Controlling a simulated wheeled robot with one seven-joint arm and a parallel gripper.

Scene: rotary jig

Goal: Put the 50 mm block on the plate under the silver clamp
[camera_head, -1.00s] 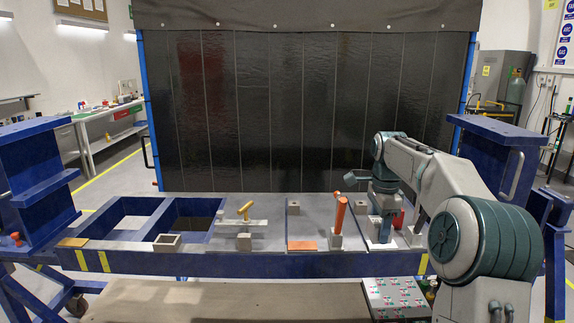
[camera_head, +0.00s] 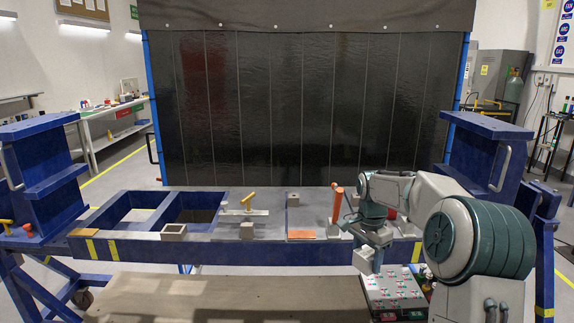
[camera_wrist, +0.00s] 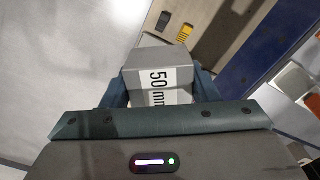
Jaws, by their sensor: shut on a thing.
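My gripper (camera_wrist: 160,95) is shut on the grey 50 mm block (camera_wrist: 158,72), its label facing the wrist camera. In the head view the block (camera_head: 366,262) hangs below the gripper, in front of the table's front edge and above the panel. A clamp with a silver bar (camera_head: 245,212) and a yellow handle stands on the metal plate (camera_head: 265,202), left of centre. A second clamp (camera_head: 336,205) with an upright orange handle stands further right. The arm partly hides the table's right end.
An orange pad (camera_head: 301,235) lies between the clamps at the front. A small grey block (camera_head: 293,199) stands behind it. A panel with coloured markings (camera_head: 393,290) is below right.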

